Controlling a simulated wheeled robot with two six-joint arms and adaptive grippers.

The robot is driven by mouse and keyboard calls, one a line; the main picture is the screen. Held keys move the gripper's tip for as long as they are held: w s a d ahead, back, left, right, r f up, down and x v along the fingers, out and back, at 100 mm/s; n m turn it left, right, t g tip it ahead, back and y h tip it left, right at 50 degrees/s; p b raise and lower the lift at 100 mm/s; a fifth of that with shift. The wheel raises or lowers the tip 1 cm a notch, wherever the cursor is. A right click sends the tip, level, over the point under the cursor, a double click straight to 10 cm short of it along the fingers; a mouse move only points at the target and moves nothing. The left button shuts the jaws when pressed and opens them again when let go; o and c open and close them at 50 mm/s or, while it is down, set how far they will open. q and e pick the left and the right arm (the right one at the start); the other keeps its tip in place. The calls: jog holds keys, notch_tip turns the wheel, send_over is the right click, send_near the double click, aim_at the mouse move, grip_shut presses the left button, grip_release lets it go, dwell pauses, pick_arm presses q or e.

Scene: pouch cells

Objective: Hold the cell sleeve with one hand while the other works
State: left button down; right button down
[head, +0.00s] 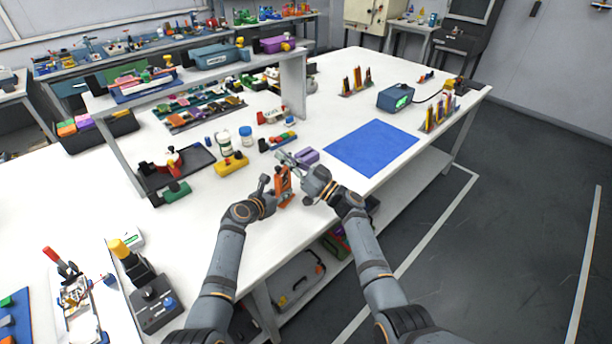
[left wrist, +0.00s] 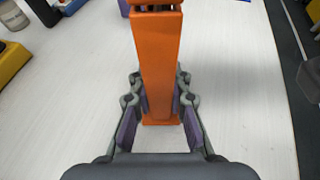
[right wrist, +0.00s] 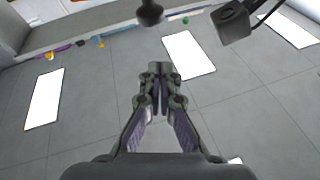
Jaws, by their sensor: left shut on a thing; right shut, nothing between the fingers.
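The orange cell sleeve (head: 284,182) stands up near the front edge of the white table. It fills the middle of the left wrist view (left wrist: 158,60) as a tall orange body with a wider foot. My left gripper (head: 275,190) is shut on it, one finger on each side; the fingers show in the left wrist view (left wrist: 160,100). My right gripper (head: 287,158) is just beyond the sleeve's upper end in the head view. In the right wrist view (right wrist: 157,75) its fingers are shut together with nothing between them. That view faces the ceiling and shows no sleeve.
A purple block (head: 306,156) lies close to my right gripper. A yellow piece (head: 231,164), a white bottle (head: 223,143) and a blue-capped jar (head: 246,136) stand behind. A blue mat (head: 372,147) lies bare to the right. A dark tray (head: 175,168) is at left.

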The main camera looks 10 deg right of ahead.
pick_arm(q)
jog(key=shift+s+f, duration=0.1)
jog(key=shift+f, duration=0.2)
pick_arm(e)
jog(key=v, duration=1)
jog(key=shift+w, duration=0.15)
pick_arm(q)
jog(key=c, duration=1.6)
grip_release()
jog(key=o, duration=0.4)
jog(key=shift+w, duration=0.2)
jog(key=shift+r, duration=0.1)
pick_arm(e)
jog(key=shift+w+d+f, duration=0.1)
jog(key=shift+w+f, duration=0.05)
jog(key=shift+f, duration=0.05)
